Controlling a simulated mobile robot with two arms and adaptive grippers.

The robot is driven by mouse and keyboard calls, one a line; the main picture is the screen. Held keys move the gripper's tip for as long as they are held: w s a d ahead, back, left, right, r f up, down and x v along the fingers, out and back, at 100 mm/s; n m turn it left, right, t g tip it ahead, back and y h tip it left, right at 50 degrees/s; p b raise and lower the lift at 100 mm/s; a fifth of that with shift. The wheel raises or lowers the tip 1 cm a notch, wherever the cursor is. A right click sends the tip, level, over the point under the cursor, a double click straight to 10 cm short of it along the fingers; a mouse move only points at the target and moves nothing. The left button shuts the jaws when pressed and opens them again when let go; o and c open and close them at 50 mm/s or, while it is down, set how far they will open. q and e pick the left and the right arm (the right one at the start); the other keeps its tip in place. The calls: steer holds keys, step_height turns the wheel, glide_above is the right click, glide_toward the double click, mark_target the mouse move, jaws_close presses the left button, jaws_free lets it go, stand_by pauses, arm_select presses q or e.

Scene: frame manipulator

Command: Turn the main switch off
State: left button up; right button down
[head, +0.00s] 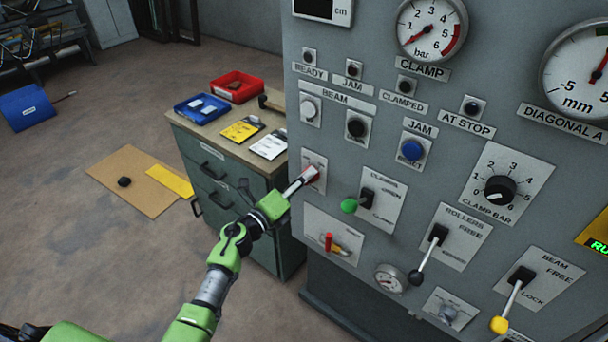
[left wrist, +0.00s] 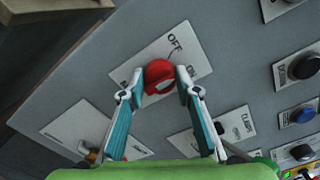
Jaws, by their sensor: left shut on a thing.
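The main switch is a red rotary knob (left wrist: 159,77) on a white plate marked OFF (left wrist: 185,50), seen in the left wrist view. In the head view the white plate shows at the panel's left side, and the red knob (head: 312,173) is partly hidden by my gripper. My left gripper (left wrist: 160,84) has a finger on each side of the knob and is shut on it; it also shows in the head view (head: 303,180). The knob's pointer is hard to read. My right gripper is not in view.
The grey control panel (head: 340,205) carries several close neighbours: a green-knobbed clamping lever (head: 349,205), a red-handled valve (head: 329,242), a rollers lever (head: 416,277) and a blue button (head: 412,150). A green cabinet (head: 226,180) with trays stands behind my left arm.

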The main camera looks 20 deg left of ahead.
arm_select(q)
steer(key=shift+a+f+n+p, duration=0.1)
steer(key=shift+n+p, duration=0.9)
steer(key=shift+n, duration=1.9)
steer(key=o, duration=1.1)
steer(key=v, duration=1.2)
steer(key=shift+f, duration=0.1)
